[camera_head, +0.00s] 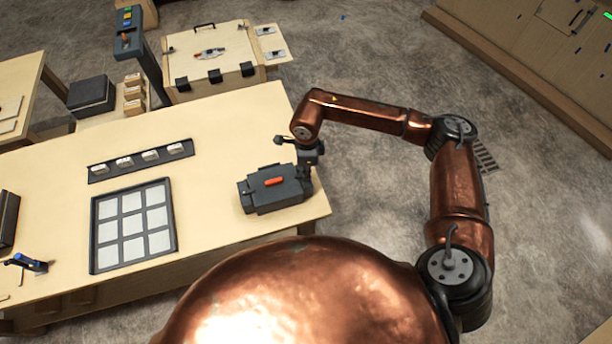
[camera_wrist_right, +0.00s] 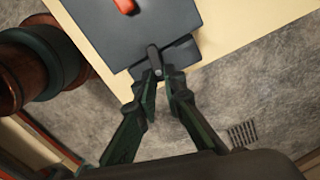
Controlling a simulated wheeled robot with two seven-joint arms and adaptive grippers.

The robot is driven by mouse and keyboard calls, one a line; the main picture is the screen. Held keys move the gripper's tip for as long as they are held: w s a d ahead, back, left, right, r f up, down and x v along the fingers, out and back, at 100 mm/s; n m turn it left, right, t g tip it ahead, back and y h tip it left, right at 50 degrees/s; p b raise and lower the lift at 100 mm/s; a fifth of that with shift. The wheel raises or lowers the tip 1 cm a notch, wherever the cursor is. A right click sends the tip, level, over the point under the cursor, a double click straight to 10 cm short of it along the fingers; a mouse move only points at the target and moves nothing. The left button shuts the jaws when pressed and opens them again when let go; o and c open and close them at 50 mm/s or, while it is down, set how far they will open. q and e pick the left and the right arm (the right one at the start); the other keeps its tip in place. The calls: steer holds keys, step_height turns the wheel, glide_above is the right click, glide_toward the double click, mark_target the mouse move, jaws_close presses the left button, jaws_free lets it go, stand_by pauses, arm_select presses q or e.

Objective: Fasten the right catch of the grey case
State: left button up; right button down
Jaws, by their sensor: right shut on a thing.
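The grey case (camera_head: 275,190) lies closed near the right end of the long wooden table, with an orange handle (camera_head: 275,182) on its lid. My right gripper (camera_head: 306,170) is at the case's right end. In the right wrist view, the case (camera_wrist_right: 148,32) fills the top, and a small grey lever, the right catch (camera_wrist_right: 154,56), stands out at its edge. The fingertips of my right gripper (camera_wrist_right: 161,76) are closed on the lever's near end. I cannot tell whether the catch is engaged. My left gripper is not in view.
The table (camera_head: 220,140) also bears a framed grid of pale tiles (camera_head: 133,228), a dark strip with white blocks (camera_head: 140,160) and a blue tool (camera_head: 28,262). A wooden chest (camera_head: 210,55) stands behind.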

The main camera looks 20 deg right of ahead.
steer(key=shift+w+n+b, duration=0.1)
steer(key=shift+n+b, duration=1.25)
steer(key=shift+n, duration=0.05)
steer(key=c, duration=2)
jaws_free()
step_height(320, 180, up, 12)
